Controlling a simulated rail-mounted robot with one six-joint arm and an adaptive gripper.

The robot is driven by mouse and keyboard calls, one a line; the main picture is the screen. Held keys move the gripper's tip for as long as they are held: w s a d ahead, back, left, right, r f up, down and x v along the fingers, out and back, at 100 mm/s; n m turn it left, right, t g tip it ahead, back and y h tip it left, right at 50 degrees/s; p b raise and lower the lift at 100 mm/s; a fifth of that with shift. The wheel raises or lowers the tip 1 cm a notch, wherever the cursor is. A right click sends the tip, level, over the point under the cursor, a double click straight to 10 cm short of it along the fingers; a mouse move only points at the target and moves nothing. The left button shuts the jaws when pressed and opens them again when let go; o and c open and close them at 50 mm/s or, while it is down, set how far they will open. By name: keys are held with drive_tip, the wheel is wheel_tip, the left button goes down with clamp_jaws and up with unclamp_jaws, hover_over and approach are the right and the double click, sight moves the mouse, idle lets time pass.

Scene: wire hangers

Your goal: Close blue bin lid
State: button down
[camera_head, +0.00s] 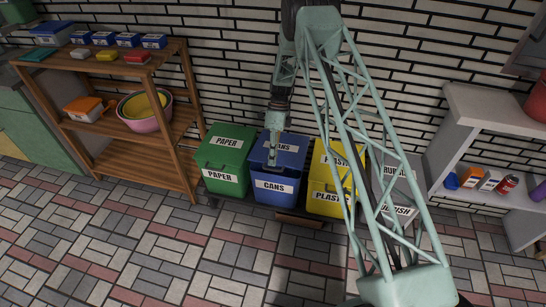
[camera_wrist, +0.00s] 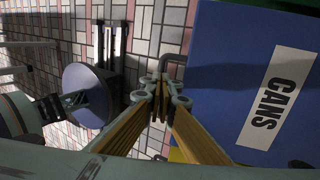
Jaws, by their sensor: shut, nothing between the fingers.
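The blue bin (camera_head: 289,172) labelled CANS stands between the green and yellow bins. Its lid (camera_head: 296,153) appears to lie down flat over the bin, though my arm hides part of it and of its label. My gripper (camera_head: 271,161) is shut and empty, pointing down over the lid's front edge. In the wrist view, a blue face with a CANS label, probably the lid (camera_wrist: 225,75), fills the right side.
The green paper bin (camera_head: 222,160) is on the left; the yellow bin (camera_head: 324,197) and a grey rubbish bin (camera_head: 398,212) are on the right. A wooden shelf (camera_head: 110,70) stands further left and a pale shelf (camera_head: 490,115) at right. The tiled floor (camera_head: 150,250) in front is clear.

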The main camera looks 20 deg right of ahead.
drive_tip(key=shift+s+f, duration=0.1)
drive_tip(key=shift+f, duration=0.1)
idle(0.3)
drive_tip(key=x, duration=0.2)
drive_tip(key=w+b+x, duration=0.1)
drive_tip(key=x, duration=0.2)
drive_tip(key=d+f+x, duration=0.1)
drive_tip(key=x, duration=0.2)
drive_tip(key=shift+w+a+f, duration=0.1)
drive_tip(key=shift+w+f, duration=0.05)
drive_tip(key=shift+w, duration=0.05)
drive_tip(key=shift+s, duration=0.1)
drive_tip(key=s+p+v, duration=0.1)
drive_tip(key=v, duration=0.6)
drive_tip(key=s+a+r+p+v, duration=0.1)
drive_tip(key=v, duration=0.6)
drive_tip(key=shift+s+a+r+p, duration=0.2)
drive_tip(key=shift+a+p, duration=0.1)
drive_tip(key=shift+r, duration=0.1)
